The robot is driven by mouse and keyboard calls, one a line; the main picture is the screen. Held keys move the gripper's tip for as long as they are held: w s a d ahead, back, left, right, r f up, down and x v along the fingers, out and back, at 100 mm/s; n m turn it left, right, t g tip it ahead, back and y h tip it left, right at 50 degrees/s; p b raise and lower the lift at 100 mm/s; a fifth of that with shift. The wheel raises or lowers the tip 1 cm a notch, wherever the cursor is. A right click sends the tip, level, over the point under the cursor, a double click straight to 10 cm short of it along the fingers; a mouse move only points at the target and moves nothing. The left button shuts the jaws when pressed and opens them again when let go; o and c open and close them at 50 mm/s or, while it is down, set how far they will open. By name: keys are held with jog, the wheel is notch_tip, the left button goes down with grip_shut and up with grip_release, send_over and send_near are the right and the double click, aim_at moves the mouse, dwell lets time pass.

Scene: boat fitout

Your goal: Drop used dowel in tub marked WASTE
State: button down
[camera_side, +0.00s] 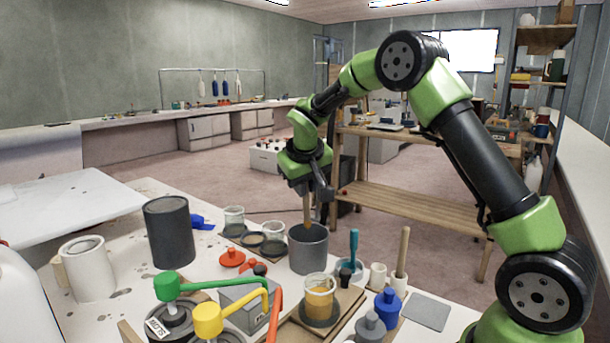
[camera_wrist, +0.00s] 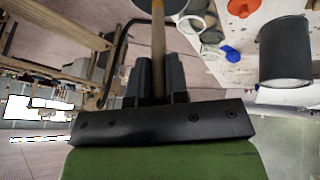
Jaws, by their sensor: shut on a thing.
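My gripper (camera_side: 316,193) is shut on a wooden dowel (camera_side: 306,209), which hangs upright below the jaws. In the side view the dowel's lower end is at the mouth of a grey tub (camera_side: 308,254); I cannot tell whether it is just inside the rim or behind it. No WASTE label is legible on this tub. In the wrist view the dowel (camera_wrist: 158,45) runs up from between the fingers (camera_wrist: 158,72) toward a round grey opening at the top edge.
Glass jars (camera_side: 234,220) stand left of the grey tub. A dark canister (camera_side: 168,232) and a white tub (camera_side: 86,268) are further left. A second wooden stick (camera_side: 403,250) stands upright in a white holder at right. Green and yellow pump spouts (camera_side: 208,318) crowd the front.

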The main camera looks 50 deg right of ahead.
aim_at(306, 209)
jog(key=shift+s+x, duration=0.15)
jog(key=shift+x, duration=1.1)
jog(key=shift+s+x, duration=0.15)
jog(key=shift+x, duration=1.1)
jog(key=shift+a+f, duration=0.1)
jog(key=shift+f, duration=0.05)
jog(key=c, duration=1)
grip_release()
jog(key=shift+c, duration=0.2)
jog(key=v, duration=1)
